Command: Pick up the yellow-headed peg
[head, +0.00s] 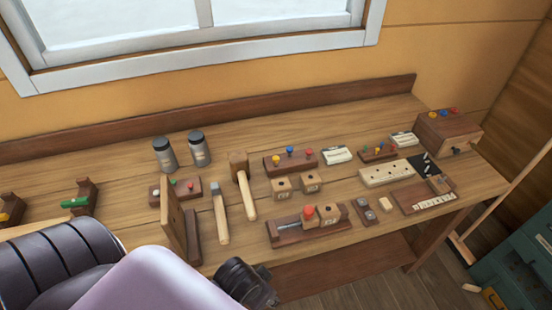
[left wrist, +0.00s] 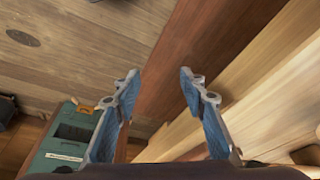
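A yellow-headed peg (head: 276,160) stands upright in a dark wooden block (head: 291,165) near the middle of the bench, left of a blue-headed peg (head: 290,152) and a red-headed one (head: 309,153). Another yellow head (head: 432,114) shows on the wooden box at the right. My left gripper (left wrist: 159,74) is open and empty in the left wrist view, over the bench's front edge and the floor. In the head view my left arm is at the lower left, in front of the bench; its fingertips are not discernible there. My right gripper is not in view.
A mallet (head: 243,185), a chisel (head: 220,215) and an upright wooden board (head: 174,222) stand or lie left of the peg block. Small wooden blocks (head: 283,188) sit just in front of it. Two jars (head: 165,155) stand behind, at the left. A teal case (head: 515,262) is on the floor.

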